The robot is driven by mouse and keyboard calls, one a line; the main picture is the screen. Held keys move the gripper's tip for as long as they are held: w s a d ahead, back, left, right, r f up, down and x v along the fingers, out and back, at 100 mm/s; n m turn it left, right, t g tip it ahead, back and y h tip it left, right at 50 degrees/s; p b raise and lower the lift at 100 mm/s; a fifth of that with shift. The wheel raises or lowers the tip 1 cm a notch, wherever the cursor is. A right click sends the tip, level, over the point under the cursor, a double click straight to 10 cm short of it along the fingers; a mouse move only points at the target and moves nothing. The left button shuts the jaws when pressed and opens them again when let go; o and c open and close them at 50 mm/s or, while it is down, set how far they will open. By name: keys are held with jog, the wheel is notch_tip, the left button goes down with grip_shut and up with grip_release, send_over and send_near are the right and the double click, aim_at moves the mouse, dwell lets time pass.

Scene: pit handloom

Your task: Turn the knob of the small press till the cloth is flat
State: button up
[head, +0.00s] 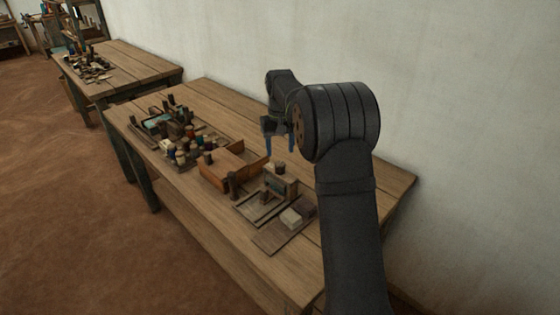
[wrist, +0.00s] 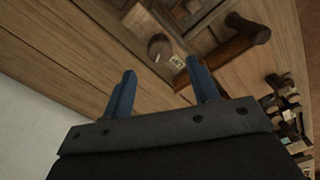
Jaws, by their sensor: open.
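A small wooden press-like frame (head: 280,180) stands on the workbench, below and beside my gripper in the head view. A round brown knob-like piece (wrist: 160,47) shows in the wrist view, ahead of the gap between my fingers; I cannot tell for sure that it is the press's knob. My gripper (head: 280,146) is open, with two blue fingers pointing down above the bench. It also shows in the wrist view (wrist: 163,82), with nothing between the fingers. I cannot make out the cloth or whether it is flat.
An orange-brown wooden box (head: 222,172) stands left of the press-like frame. Several spools and small tools (head: 185,150) crowd the bench farther left. A dark T-shaped wooden piece (wrist: 240,42) is near the round piece.

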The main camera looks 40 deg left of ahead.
aim_at(280, 163)
notch_tip(280, 163, down, 6)
jog(key=shift+r, duration=0.15)
jog(key=c, duration=1)
jog(key=shift+m, duration=0.3)
jog(key=m, duration=0.4)
jog(key=shift+m, duration=0.3)
jog(key=m, duration=0.5)
jog(key=shift+m, duration=0.3)
